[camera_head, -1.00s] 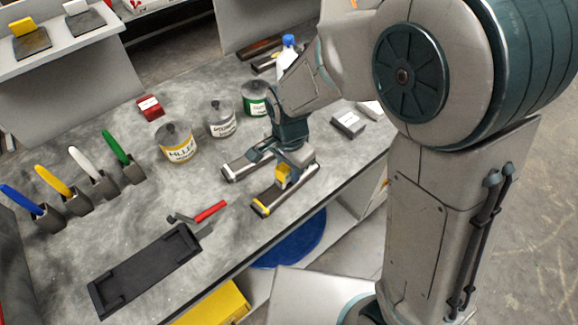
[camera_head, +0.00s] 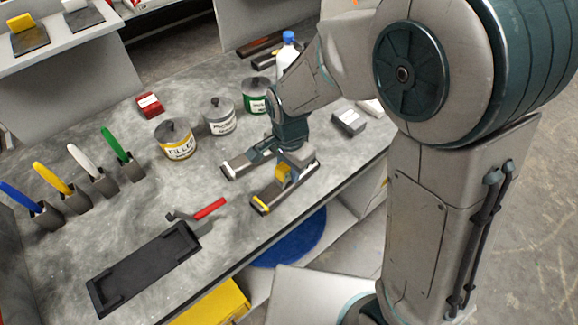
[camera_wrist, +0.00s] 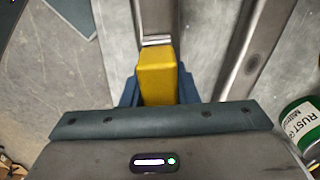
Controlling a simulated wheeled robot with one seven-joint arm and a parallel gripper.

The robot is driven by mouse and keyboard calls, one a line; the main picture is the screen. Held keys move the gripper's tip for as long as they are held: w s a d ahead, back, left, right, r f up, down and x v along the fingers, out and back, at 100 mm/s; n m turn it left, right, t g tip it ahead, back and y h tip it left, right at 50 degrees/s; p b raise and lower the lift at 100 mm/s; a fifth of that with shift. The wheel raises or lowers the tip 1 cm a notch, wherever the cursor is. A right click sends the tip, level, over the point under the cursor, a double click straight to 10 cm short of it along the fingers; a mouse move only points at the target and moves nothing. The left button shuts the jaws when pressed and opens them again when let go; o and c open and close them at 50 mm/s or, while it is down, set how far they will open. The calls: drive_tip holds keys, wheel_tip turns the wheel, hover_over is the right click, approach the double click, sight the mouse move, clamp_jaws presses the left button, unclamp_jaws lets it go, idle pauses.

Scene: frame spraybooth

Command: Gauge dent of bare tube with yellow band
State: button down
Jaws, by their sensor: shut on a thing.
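My gripper (camera_head: 289,163) is shut on a yellow block-shaped tool with a short metal tip, which I take for the gauge (camera_head: 283,173). In the wrist view the gauge (camera_wrist: 158,76) sits between blue jaws, its tip pointing away from the palm. The tube with the yellow band (camera_head: 267,199) lies on the bench directly under the gauge; its band is at the near end. Whether the tip touches the tube I cannot tell. A second tube (camera_head: 233,168) with a pale end lies beside it. In the wrist view this second tube (camera_wrist: 236,50) shows dark round spots.
The filler can (camera_head: 176,140), a grey can (camera_head: 219,117) and a green-label can (camera_head: 256,95) stand behind the tubes. A black tray (camera_head: 145,268) and a red-handled tool (camera_head: 209,208) lie front left. The bench edge is close on the right.

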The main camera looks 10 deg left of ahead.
drive_tip(key=shift+f, duration=0.3)
drive_tip(key=c, duration=1)
unclamp_jaws()
drive_tip(key=shift+c, duration=0.2)
drive_tip(key=shift+r, duration=0.1)
wheel_tip(320, 180, up, 14)
drive_tip(key=s+d+n+t, duration=0.1)
drive_tip(key=s+d+n, duration=0.2)
drive_tip(key=d, duration=0.8)
drive_tip(key=s+d+n+t, duration=0.2)
drive_tip(key=s+d+n, duration=0.2)
drive_tip(key=d, duration=0.7)
drive_tip(key=shift+s+d+f+b, duration=0.3)
drive_tip(key=shift+s+f+b, duration=0.05)
drive_tip(key=shift+s, duration=0.15)
